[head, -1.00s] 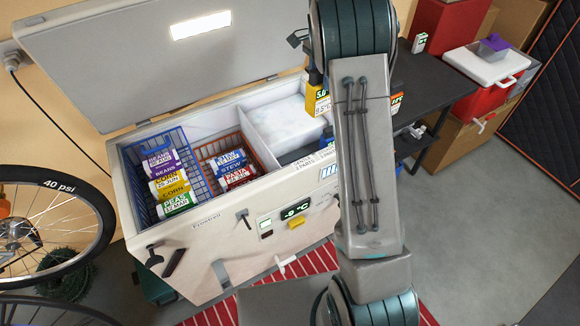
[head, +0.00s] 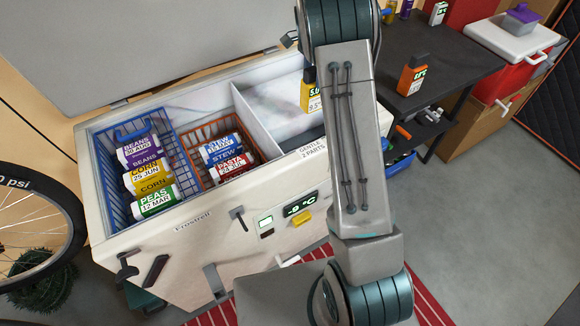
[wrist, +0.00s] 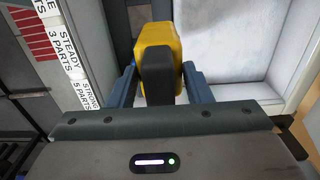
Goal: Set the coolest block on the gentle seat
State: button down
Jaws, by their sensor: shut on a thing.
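My gripper (wrist: 160,88) is shut on a yellow block (wrist: 157,45) with a black part facing the wrist camera. In the head view this yellow block (head: 307,97) shows beside my arm, over the freezer's right compartment; its small display is partly hidden and seems to start with 5. My arm hides the gripper there. An orange block (head: 411,78) with a display stands on the dark bench. A white block (head: 438,13) with a green display stands farther back. A "GENTLE 2 PARTS" label (head: 313,149) is on the freezer's front rim; the seat itself is hidden.
The open freezer (head: 200,235) reads -9 °C. A red cooler (head: 497,75) stands right.

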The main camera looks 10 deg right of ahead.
notch_tip(320, 180, down, 4)
jog(key=shift+d+f+b, duration=0.1)
jog(key=shift+b, duration=0.75)
jog(key=s+a+f, duration=0.8)
jog(key=f, duration=0.3)
jog(key=shift+a, duration=0.3)
jog(key=c, duration=0.7)
grip_release()
jog(key=shift+f, duration=0.1)
